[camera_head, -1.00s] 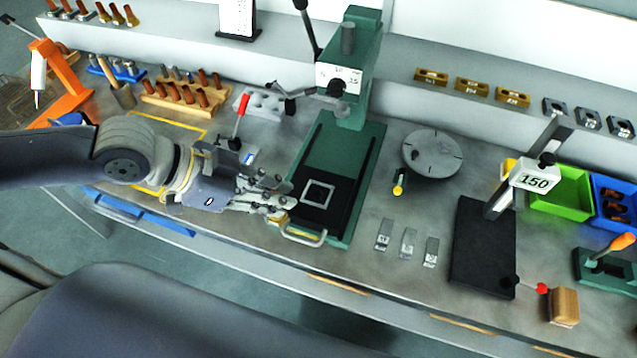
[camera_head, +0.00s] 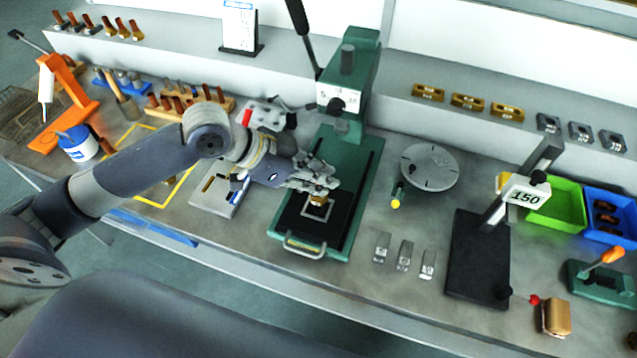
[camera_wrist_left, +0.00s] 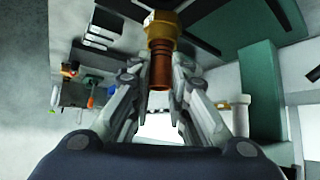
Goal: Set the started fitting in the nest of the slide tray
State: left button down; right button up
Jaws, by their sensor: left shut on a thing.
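My left gripper (camera_head: 316,188) is over the black slide tray (camera_head: 289,226) of the green press. It is shut on the started fitting (camera_head: 318,208), a brass block with a copper-coloured pin. The fitting also shows in the left wrist view (camera_wrist_left: 161,30), with the gripper fingers (camera_wrist_left: 160,68) on both sides of the pin. The brass block is at the pale square nest (camera_head: 306,212). The fingers and fitting hide part of the nest, and I cannot tell whether the block is seated or just above. My right gripper is not in view.
The press head (camera_head: 347,85) rises behind my gripper. The tray's handle (camera_head: 304,247) is at the bench's front edge. A round grey plate (camera_head: 430,165), several small metal blocks and a gauge stand (camera_head: 480,255) stand to the right.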

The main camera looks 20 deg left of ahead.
pick_arm(q)
notch_tip(320, 180, down, 3)
jog(key=shift+s+r+p, duration=0.1)
jog(key=shift+p, duration=0.55)
jog(key=shift+f, duration=0.3)
jog(key=shift+f, duration=0.1)
jog(key=c, duration=1.5)
grip_release()
jog(key=shift+f, duration=0.1)
jog(key=shift+c, duration=0.2)
jog(key=b+v, duration=0.2)
jog(key=v, duration=1)
jog(key=shift+b, duration=0.35)
